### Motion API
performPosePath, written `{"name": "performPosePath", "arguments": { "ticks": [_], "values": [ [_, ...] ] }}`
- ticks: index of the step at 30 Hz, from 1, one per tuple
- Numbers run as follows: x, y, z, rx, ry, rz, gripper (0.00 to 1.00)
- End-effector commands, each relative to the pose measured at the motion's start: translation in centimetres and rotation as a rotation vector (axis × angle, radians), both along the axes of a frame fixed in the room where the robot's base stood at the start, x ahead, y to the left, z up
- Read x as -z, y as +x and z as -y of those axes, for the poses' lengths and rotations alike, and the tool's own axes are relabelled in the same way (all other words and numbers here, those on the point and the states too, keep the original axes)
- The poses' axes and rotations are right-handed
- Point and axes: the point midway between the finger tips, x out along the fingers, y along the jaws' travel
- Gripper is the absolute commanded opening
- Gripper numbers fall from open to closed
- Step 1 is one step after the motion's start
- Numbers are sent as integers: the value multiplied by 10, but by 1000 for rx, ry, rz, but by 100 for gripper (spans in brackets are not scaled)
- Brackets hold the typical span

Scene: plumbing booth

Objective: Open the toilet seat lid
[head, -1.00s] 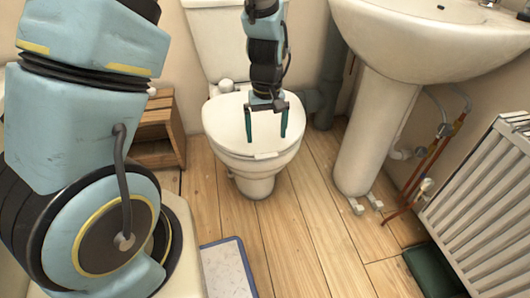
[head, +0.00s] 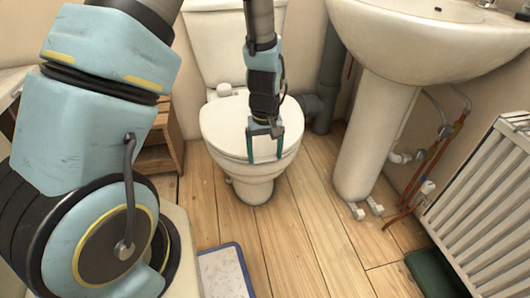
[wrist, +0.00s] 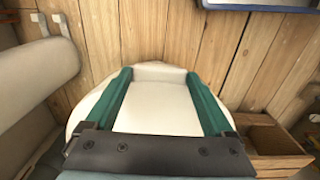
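The toilet (head: 256,190) stands against the back wall, and its white lid (head: 222,128) lies closed over the bowl in the head view. My gripper (head: 265,160) points down over the front part of the lid, with its two green fingers spread and nothing held. In the wrist view, my gripper (wrist: 158,74) shows its fingers on either side of the lid (wrist: 155,108), tips near its front edge. I cannot tell whether the fingertips touch the lid. The gripper hides part of the lid's front right.
A sink pedestal (head: 370,145) stands right of the toilet, with pipes (head: 432,155) and a radiator (head: 490,185) farther right. A wooden crate (head: 160,155) stands to the left. A blue-edged mat (head: 222,275) lies on the floor in front. The wooden floor between is clear.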

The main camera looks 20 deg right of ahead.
Motion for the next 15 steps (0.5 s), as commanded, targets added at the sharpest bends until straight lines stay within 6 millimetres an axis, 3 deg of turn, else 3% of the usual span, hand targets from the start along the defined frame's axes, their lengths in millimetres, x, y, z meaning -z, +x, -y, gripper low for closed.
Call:
{"name": "performPosePath", "arguments": {
  "ticks": [2,15],
  "values": [
    [0,0,0,0,0,0,68],
    [0,0,0,0,0,0,19]
  ]
}}
